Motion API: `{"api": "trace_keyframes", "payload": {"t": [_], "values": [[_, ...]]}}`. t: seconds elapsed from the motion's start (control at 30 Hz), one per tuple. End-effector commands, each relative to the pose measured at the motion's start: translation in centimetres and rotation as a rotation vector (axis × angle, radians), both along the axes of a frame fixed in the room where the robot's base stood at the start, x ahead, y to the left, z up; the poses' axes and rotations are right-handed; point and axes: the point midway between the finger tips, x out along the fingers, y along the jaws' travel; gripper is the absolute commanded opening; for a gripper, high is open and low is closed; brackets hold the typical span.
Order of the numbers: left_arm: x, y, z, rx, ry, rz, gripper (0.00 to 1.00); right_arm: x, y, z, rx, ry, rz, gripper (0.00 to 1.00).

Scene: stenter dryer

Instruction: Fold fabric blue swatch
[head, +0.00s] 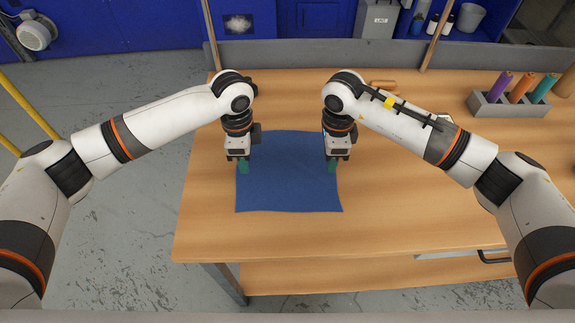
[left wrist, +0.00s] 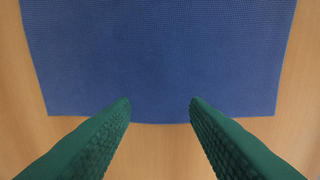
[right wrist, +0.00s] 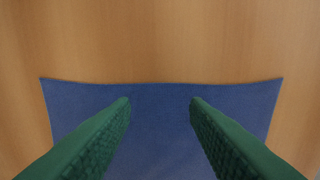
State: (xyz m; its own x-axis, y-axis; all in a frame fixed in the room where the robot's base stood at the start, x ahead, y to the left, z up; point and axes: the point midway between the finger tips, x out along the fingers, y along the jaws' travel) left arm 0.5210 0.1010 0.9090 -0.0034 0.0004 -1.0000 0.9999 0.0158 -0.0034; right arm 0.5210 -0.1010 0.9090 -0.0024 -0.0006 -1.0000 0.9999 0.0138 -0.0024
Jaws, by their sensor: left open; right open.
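The blue fabric swatch (head: 288,182) lies flat and unfolded on the wooden table. It also shows in the left wrist view (left wrist: 160,55) and the right wrist view (right wrist: 160,130). My left gripper (head: 243,168) points down, open, at the swatch's left edge. In the left wrist view its green fingertips (left wrist: 160,104) lie apart, just inside that edge. My right gripper (head: 331,168) points down, open, near the swatch's right edge. In the right wrist view its fingertips (right wrist: 160,104) are apart over the cloth, close to the edge. I cannot tell whether the fingertips touch the cloth.
The wooden table (head: 410,210) is bare around the swatch. A grey holder (head: 510,103) with purple, orange and teal rolls stands at the back right. A tan object (head: 384,85) lies behind my right arm. A grey raised edge (head: 330,52) runs along the table's back.

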Motion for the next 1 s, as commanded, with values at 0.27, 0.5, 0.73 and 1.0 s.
{"api": "trace_keyframes", "payload": {"t": [0.27,0.5,0.73,1.0], "values": [[0.0,0.0,-1.6,0.0,-0.002,0.0,0.42,0.0,0.0,-1.6,0.001,0.0,0.001,0.42],[0.0,0.0,-1.7,0.0,-0.001,0.0,0.42,0.0,0.0,-1.6,0.001,0.0,0.001,0.42],[0.0,0.0,-1.9,0.0,-0.001,0.0,0.32,0.0,0.0,-1.9,0.001,0.0,0.001,0.32],[0.0,0.0,-1.9,0.0,-0.001,0.0,0.1,0.0,0.0,-1.9,0.0,0.0,0.001,0.1]]}}
